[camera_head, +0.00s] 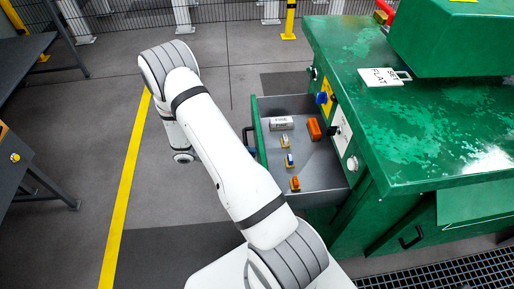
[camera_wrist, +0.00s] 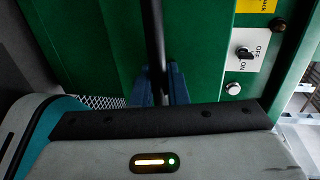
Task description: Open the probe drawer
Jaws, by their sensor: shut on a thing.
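The probe drawer (camera_head: 325,165) is pulled out from the left side of the green machine, and its grey interior shows in the head view. Its black bar handle (camera_head: 247,136) is on the drawer's green front. In the wrist view the handle (camera_wrist: 153,35) runs upright between the blue fingers of my gripper (camera_wrist: 161,88), which is shut on it. In the head view my white arm reaches down left of the drawer and mostly hides the gripper. Inside lie a grey labelled block (camera_head: 281,123), an orange block (camera_head: 314,129) and several small yellow-orange pieces.
Dark tables (camera_head: 25,45) stand at far left. The floor left of the drawer is clear, with a yellow line (camera_head: 127,190).

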